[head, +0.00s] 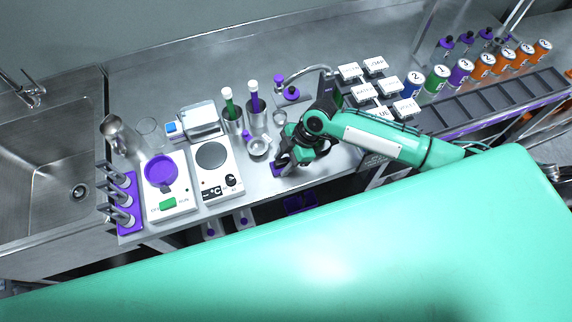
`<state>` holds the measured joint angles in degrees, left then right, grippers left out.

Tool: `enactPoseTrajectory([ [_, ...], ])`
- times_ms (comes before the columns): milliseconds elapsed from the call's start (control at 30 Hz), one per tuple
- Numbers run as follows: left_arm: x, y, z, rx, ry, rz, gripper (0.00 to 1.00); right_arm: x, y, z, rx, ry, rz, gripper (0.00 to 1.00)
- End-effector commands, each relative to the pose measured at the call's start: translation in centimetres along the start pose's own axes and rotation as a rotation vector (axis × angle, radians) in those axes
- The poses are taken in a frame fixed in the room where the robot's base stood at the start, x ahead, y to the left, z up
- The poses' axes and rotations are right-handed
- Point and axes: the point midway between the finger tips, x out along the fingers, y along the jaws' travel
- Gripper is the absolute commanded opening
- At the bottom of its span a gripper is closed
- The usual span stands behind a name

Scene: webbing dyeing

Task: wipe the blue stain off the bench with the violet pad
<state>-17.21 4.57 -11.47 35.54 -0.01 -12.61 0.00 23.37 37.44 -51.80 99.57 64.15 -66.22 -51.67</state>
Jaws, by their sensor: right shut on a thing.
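My right gripper (284,163) is low over the steel bench (258,186), near its front edge. It is shut on the violet pad (277,170), of which only a small part shows beside the fingers. The pad looks to be at the bench surface, but I cannot tell if it presses on it. I cannot make out the blue stain; the gripper and arm hide part of the bench. My left gripper is not in view.
Behind are steel beakers (257,117) with green and violet handles. White labelled blocks (362,94) and numbered cans (437,78) stand right.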

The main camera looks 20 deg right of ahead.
Motion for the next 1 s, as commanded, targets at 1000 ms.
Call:
enactPoseTrajectory([
  [1000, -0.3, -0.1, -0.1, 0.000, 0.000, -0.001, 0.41, 0.0, 1.1, 0.0, -0.001, 0.000, -0.002, 0.25],
])
